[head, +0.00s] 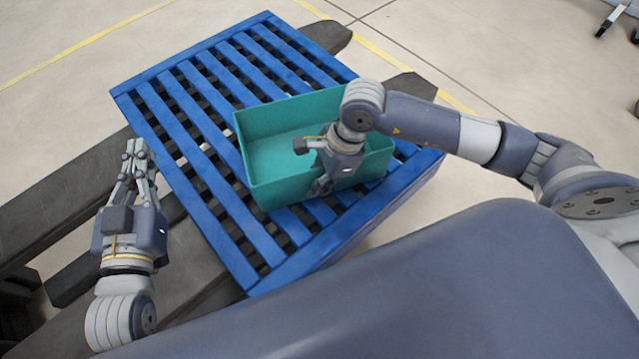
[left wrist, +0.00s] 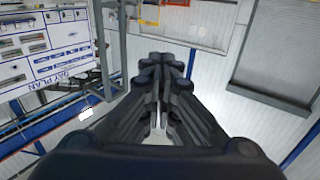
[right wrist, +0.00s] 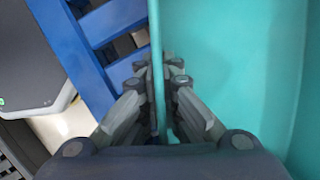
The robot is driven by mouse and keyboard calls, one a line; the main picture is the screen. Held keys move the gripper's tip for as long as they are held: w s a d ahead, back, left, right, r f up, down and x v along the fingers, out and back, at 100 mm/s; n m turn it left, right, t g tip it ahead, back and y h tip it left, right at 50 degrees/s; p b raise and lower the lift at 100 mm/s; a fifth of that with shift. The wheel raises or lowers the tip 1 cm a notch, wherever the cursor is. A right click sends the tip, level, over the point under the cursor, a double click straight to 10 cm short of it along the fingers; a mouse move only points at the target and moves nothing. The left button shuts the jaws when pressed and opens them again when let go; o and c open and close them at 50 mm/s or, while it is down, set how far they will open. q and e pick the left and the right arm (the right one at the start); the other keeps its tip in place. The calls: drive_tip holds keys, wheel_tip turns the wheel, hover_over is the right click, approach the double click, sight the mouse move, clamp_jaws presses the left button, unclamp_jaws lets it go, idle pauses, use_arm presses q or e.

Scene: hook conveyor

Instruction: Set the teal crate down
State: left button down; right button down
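The teal crate (head: 285,191) is an open, empty box over the blue slatted pallet (head: 190,168) in the head view. It sits upright on or just above the slats; I cannot tell which. My right gripper (head: 322,186) reaches down at the crate's near wall. The right wrist view shows the right gripper (right wrist: 160,80) with its fingers on both sides of the teal wall (right wrist: 157,35), closed on it. My left gripper (head: 135,150) is empty, left of the pallet and apart from the crate. Its fingers are together in the left wrist view (left wrist: 162,75).
Dark forks (head: 75,210) run beneath and beside the pallet. Yellow floor lines (head: 90,42) cross the pale floor behind. The pallet's far-left slats are bare. A white board (left wrist: 45,45) and wall shutters appear in the left wrist view.

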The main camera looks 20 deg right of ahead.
use_arm(q)
drive_tip(key=shift+r, duration=0.15)
use_arm(e)
drive_tip(key=c, duration=1.8)
unclamp_jaws()
